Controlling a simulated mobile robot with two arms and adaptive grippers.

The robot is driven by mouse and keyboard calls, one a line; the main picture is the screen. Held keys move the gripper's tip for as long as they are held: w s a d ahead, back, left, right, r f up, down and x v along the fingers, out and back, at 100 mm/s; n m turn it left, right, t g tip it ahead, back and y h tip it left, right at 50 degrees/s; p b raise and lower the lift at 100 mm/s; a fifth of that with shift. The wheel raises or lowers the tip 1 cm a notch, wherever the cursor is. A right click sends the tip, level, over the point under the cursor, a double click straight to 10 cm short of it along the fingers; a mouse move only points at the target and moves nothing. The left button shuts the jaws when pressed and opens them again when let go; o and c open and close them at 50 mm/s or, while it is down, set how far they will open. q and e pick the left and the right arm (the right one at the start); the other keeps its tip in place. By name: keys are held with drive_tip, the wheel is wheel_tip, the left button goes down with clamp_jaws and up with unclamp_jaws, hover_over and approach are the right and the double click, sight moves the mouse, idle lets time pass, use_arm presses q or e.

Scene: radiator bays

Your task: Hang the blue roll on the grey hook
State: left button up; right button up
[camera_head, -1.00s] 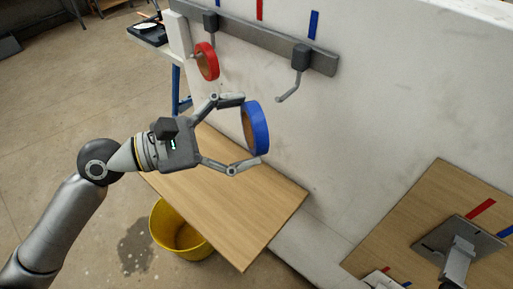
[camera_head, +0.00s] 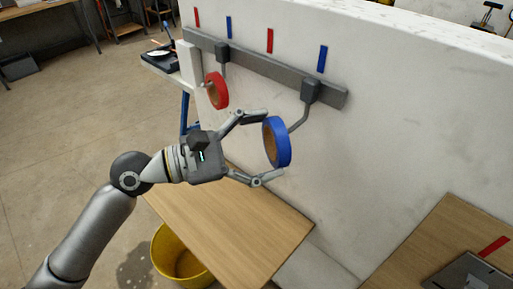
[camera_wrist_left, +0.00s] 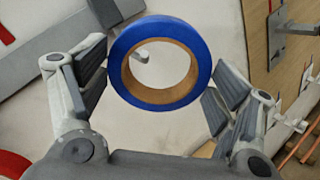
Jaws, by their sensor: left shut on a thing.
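The blue roll (camera_head: 283,142) is a ring of blue tape with a brown core. My left gripper (camera_head: 272,145) is shut on it, with one finger at its upper edge and one at its lower edge. The grey hook (camera_head: 304,112) hangs from the right block of the wall rail, under a blue mark. Its lower end passes out of sight behind the roll. In the left wrist view the roll (camera_wrist_left: 117,55) faces me, and a pale hook tip (camera_wrist_left: 140,55) shows in its hole; how deep it reaches I cannot tell. My right gripper is not in view.
A red roll (camera_head: 219,90) hangs on the left hook of the grey rail (camera_head: 265,70). Red and blue marks are on the white wall above. A wooden board (camera_head: 225,230) lies below the gripper, with a yellow bucket (camera_head: 165,250) beside it.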

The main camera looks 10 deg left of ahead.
use_arm(q)
drive_tip(key=shift+w+d, duration=0.5)
drive_tip(key=shift+w, duration=0.15)
drive_tip(key=w+d, duration=0.1)
drive_tip(key=w+f+b, duration=0.1)
drive_tip(key=w+d+f, duration=0.1)
drive_tip(key=shift+w+d, duration=0.3)
idle(0.7)
drive_tip(key=o, duration=0.9)
